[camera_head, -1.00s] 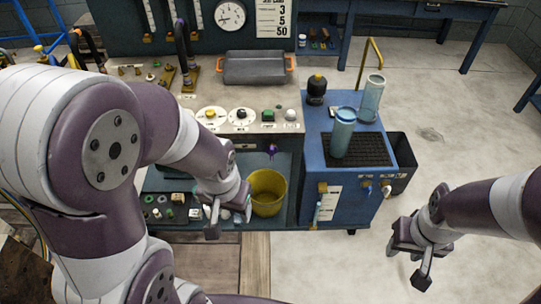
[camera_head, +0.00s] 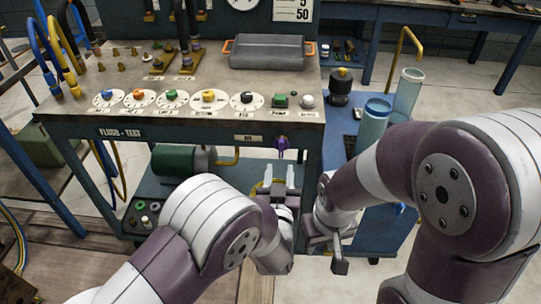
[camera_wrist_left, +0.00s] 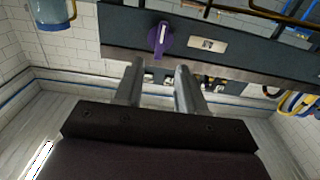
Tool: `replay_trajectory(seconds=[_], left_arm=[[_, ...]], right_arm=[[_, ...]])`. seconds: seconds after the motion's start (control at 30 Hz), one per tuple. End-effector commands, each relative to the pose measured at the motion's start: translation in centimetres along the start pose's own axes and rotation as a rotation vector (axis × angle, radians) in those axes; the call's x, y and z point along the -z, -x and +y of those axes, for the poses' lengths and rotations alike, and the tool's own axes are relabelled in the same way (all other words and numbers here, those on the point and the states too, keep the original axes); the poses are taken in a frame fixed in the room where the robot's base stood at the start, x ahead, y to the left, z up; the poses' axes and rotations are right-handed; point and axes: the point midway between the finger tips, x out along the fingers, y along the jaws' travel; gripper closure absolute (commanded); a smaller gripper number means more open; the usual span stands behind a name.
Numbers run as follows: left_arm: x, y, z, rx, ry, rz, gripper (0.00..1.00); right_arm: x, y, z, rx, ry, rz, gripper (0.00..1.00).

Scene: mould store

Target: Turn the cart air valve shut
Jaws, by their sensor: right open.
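A purple-handled valve (camera_head: 281,143) sits on the front edge of the test bench, right of a small white label (camera_head: 247,138). In the left wrist view the purple handle (camera_wrist_left: 160,38) points roughly up and down, just beyond the fingers. My left gripper (camera_head: 280,175) is just below the valve, fingers up, apart and empty, not touching it. The same left gripper (camera_wrist_left: 157,82) shows two parted fingers in the wrist view. My right gripper (camera_head: 334,249) is open and empty, low beside the left one, in front of the blue cart (camera_head: 384,232).
The bench top holds a row of coloured dial knobs (camera_head: 208,96), a green button (camera_head: 280,101) and a grey tray (camera_head: 267,52). Clear cylinders (camera_head: 408,92) and a dark bottle (camera_head: 340,85) stand on the right. A green tank (camera_head: 180,161) lies under the bench.

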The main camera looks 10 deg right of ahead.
Motion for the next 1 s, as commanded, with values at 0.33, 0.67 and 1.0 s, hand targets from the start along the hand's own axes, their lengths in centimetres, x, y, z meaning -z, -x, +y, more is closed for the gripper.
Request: replay_trajectory(seconds=[0.33,0.67,1.0], left_arm=[[-0.2,-7.3,-0.1,0.000,0.001,-0.001,0.61],[0.0,-8.1,-0.1,-0.001,0.000,-0.002,0.61],[-0.1,-8.1,-0.1,-0.001,0.004,-0.002,1.00]], right_arm=[[-0.2,-1.7,0.0,0.000,0.000,0.000,0.57],[-0.2,-1.7,0.0,0.000,0.000,-0.001,0.57],[-0.2,-1.8,0.0,0.000,0.000,-0.001,0.57]])
